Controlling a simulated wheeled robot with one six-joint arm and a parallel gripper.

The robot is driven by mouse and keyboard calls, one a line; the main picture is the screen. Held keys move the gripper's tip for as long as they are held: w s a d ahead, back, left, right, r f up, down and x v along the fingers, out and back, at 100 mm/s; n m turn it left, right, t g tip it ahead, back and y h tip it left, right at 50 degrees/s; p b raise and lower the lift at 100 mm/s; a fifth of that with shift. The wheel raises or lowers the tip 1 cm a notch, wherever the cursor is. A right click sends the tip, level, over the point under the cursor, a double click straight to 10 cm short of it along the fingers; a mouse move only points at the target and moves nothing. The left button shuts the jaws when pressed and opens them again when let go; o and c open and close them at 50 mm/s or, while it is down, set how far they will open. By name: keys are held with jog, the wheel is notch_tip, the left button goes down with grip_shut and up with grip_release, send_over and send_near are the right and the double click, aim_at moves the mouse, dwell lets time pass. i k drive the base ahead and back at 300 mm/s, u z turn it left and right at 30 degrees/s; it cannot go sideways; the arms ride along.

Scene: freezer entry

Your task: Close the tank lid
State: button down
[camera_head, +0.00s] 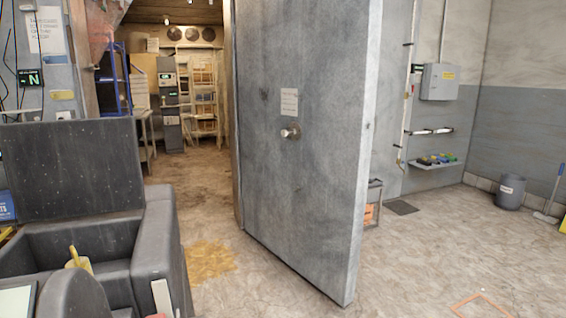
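A dark grey tank (158,240) stands at the left, with thick walls and an open top. Its flat dark lid (70,170) stands upright along the tank's back edge, so the tank is open. A yellow object (79,261), perhaps a scoop, sticks up inside the tank. A dark rounded shape (75,296) at the bottom left covers part of the tank's front; I cannot tell what it is. I cannot make out my gripper in this view.
A large grey door (300,150) stands ajar in the middle, right of the tank. A yellow stain (210,262) marks the floor between them. Shelves (204,98) stand in the room behind. The floor at the right is mostly clear, with a grey bucket (510,193) by the wall.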

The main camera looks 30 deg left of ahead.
aim_at(55, 170)
jog(key=u, duration=0.3)
jog(key=i, duration=1.9)
jog(key=u, duration=1.65)
jog(key=i, duration=1.1)
jog(key=u, duration=1)
jog(key=i, duration=0.3)
jog(key=u, duration=0.1)
